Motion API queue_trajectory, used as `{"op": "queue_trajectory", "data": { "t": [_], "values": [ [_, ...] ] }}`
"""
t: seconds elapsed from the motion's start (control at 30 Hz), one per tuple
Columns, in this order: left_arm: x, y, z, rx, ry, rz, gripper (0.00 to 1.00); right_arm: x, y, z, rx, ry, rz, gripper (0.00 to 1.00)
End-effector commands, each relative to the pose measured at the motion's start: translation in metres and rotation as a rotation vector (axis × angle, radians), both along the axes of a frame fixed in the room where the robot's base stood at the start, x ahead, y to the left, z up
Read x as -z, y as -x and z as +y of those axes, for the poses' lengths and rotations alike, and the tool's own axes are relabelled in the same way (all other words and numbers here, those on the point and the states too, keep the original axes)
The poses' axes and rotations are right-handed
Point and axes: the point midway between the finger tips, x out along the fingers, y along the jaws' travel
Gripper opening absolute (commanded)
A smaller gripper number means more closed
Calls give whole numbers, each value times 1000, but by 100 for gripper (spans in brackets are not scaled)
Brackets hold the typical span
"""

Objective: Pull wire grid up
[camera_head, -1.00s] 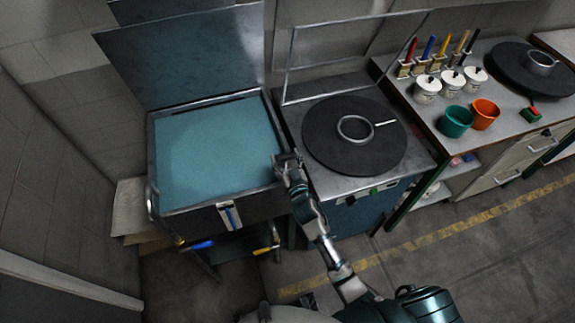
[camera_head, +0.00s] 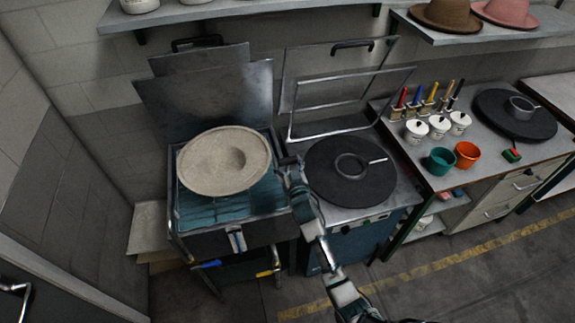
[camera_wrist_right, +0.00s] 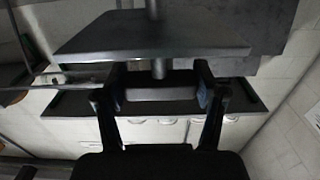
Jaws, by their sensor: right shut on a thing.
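A teal basin (camera_head: 183,225) stands at the left in the head view, with its metal lid (camera_head: 205,100) up behind it. A pale round felt hat body (camera_head: 224,170) with a wide brim lies above the teal surface, covering much of the basin. Thin lines of the wire grid (camera_head: 215,212) show in front of and below it; the rest is hidden. My right gripper (camera_head: 287,164) is at the basin's right edge. In the right wrist view, my right gripper (camera_wrist_right: 161,90) is shut on a grey bar-like handle. My left gripper is not in view.
A round black plate (camera_head: 335,185) with a raised frame (camera_head: 340,102) stands close to the right of the basin. Farther right, a bench holds brushes, white jars (camera_head: 438,126), a green cup (camera_head: 441,161) and an orange cup (camera_head: 467,155). Shelves hang above.

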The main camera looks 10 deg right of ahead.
Motion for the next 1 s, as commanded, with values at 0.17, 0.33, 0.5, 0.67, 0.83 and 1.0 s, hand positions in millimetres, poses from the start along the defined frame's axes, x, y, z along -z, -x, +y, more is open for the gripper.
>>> {"op": "queue_trajectory", "data": {
  "t": [0.17,0.33,0.5,0.67,0.83,1.0],
  "values": [
    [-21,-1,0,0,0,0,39,-26,0,0,-1,-1,-3,7],
    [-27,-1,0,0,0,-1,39,-33,0,0,0,0,-3,7],
    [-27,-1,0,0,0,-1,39,-35,0,0,0,0,-6,7],
    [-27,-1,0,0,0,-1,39,-37,0,0,0,0,-9,7],
    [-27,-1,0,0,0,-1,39,-37,0,0,0,-1,-11,92],
    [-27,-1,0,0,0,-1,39,-35,0,0,0,0,-5,96]
  ]
}}
